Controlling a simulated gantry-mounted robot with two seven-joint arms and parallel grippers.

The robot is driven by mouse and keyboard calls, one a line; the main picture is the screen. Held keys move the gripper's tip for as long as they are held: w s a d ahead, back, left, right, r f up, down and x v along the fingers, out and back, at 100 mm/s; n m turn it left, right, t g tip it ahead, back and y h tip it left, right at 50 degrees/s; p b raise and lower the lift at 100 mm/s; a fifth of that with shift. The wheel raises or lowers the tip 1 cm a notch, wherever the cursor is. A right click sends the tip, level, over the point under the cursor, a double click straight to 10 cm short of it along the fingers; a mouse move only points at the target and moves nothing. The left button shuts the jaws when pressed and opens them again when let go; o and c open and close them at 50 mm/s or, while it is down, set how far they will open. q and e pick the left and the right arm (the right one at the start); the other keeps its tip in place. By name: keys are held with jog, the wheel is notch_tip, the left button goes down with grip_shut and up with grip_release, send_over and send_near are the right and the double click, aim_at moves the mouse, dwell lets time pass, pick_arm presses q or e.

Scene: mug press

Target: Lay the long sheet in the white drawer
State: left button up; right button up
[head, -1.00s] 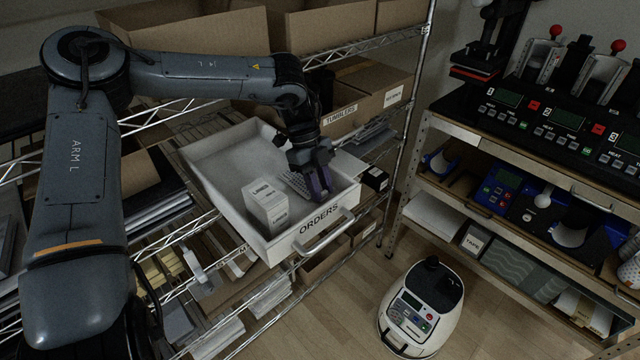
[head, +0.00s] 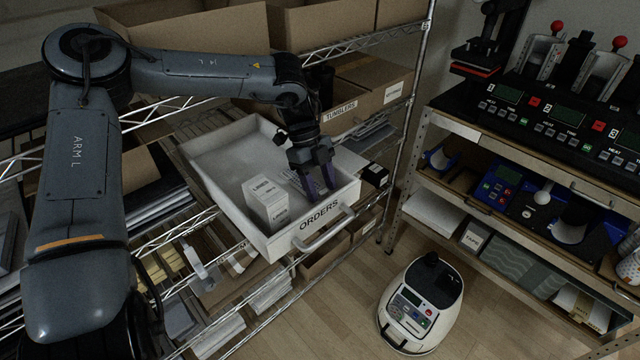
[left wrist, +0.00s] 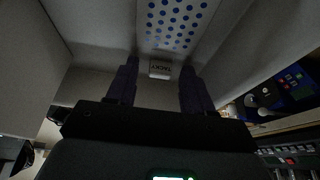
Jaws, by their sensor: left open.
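The white drawer (head: 222,165), labelled ORDERS on its front, is pulled out from the wire shelf. The long sheet (left wrist: 175,22), white with blue dots, shows inside the drawer in the left wrist view. A small end tab with dark print (left wrist: 160,68) lies between my fingertips there. In the head view the sheet is a small dotted patch (head: 296,182), largely hidden behind my left gripper (head: 320,190). That gripper is open, pointing down into the drawer near its front, with its fingers apart on either side of the tab. My right gripper is not in view.
A white box labelled LINERS (head: 265,203) stands in the drawer, left of my left gripper. The drawer handle (head: 324,232) sticks out in front. A cardboard box labelled TUMBLERS (head: 345,113) sits behind. A white floor machine (head: 420,305) stands on the floor.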

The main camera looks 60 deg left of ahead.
pick_arm(q)
jog(key=shift+a+r, duration=0.15)
jog(key=shift+r, duration=0.2)
jog(key=b+v, duration=0.1)
jog(key=v, duration=0.4)
jog(key=shift+a+r, duration=0.1)
jog(key=shift+r, duration=0.2)
jog(key=shift+a+r+b, duration=0.2)
jog(key=shift+r+b, duration=0.1)
jog(key=shift+r, duration=0.25)
jog(key=shift+d, duration=0.1)
